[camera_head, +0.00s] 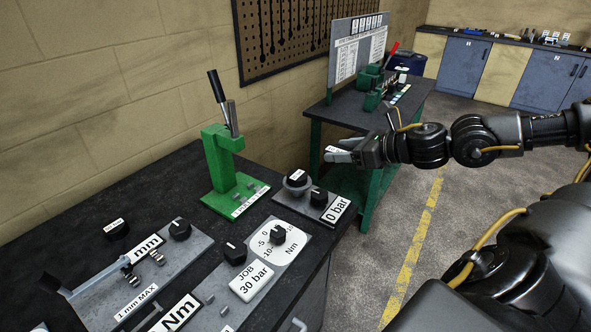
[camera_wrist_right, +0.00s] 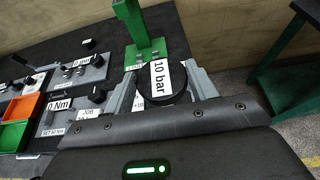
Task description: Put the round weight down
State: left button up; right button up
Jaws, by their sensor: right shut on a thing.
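My right gripper (camera_head: 338,153) is shut on a round black weight, held in the air beyond the right edge of the near bench. In the right wrist view the weight (camera_wrist_right: 167,98) sits between the two grey fingers (camera_wrist_right: 163,92), with a white "10 bar" label on top. In the head view the gripper largely hides the weight. A grey block (camera_head: 283,201) below and left of the gripper bears a black round piece (camera_head: 297,177) on a pale round seat, a dark knob (camera_head: 318,196) and a "0 bar" plate (camera_head: 336,210). My left gripper is out of view.
A green press (camera_head: 222,165) with a raised lever stands behind the block. A black round piece (camera_head: 117,228), a "mm" panel (camera_head: 146,272) and an Nm dial (camera_head: 276,243) share the bench. A second green-legged bench (camera_head: 400,115) stands behind my right gripper.

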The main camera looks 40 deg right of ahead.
jog(key=w+f+p, duration=0.3)
jog(key=w+p, duration=0.2)
jog(key=w, duration=0.4)
jog(key=p, duration=0.2)
send_over(301, 176)
jog(key=f, duration=0.3)
jog(key=s+f, duration=0.1)
jog(key=f, duration=0.1)
jog(key=shift+f, duration=0.35)
jog(key=shift+w+f, duration=0.3)
jog(key=shift+f, duration=0.05)
notch_tip(301, 176, down, 3)
jog(key=shift+w+a+r+p, duration=0.1)
jog(key=shift+w+p, duration=0.05)
jog(key=shift+p, duration=0.9)
jog(key=shift+f, duration=0.35)
